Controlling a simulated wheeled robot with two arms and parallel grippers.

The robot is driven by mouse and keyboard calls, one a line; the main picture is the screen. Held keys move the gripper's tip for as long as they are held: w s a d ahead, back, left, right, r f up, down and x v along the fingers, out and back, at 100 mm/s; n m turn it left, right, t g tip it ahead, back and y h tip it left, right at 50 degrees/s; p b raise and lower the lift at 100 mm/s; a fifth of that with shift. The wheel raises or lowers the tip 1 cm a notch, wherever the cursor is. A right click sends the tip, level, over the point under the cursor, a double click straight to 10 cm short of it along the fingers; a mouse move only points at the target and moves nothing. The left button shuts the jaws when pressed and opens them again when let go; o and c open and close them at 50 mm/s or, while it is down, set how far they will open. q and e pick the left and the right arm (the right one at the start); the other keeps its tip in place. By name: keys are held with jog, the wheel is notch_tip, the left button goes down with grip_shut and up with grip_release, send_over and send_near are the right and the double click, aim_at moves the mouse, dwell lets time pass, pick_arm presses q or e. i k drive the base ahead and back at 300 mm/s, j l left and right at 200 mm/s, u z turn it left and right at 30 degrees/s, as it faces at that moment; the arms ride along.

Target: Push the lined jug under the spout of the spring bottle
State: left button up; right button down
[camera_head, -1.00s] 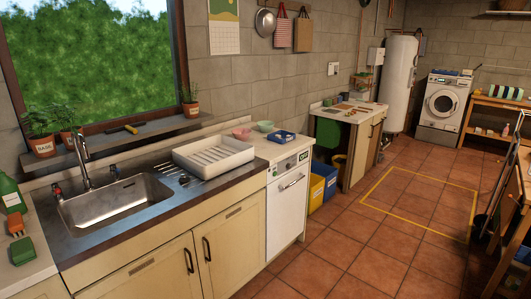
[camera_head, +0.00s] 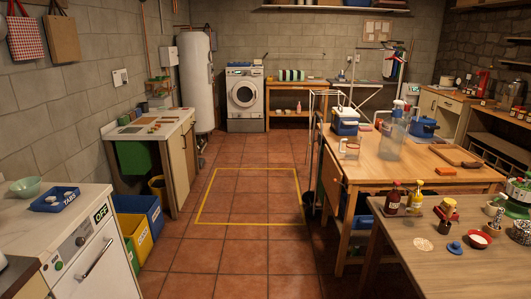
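A small clear jug (camera_head: 350,149) stands near the left front part of the wooden table (camera_head: 400,177) at the right. Any lines on it are too small to make out. A tall clear bottle (camera_head: 394,132), seemingly the spring bottle, stands to its right on the same table, with a gap between them. I cannot make out its spout clearly. Neither of my grippers is in view.
A blue and white cool box (camera_head: 345,121) stands behind the jug. A blue pot (camera_head: 423,127) is right of the bottle. A nearer table (camera_head: 450,265) holds sauce bottles and small pots. The tiled floor inside the yellow outline (camera_head: 250,196) is clear.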

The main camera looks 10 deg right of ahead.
aim_at(353, 142)
jog(key=i+j+z, duration=0.1)
jog(key=i+z, duration=0.3)
jog(key=i, duration=1.8)
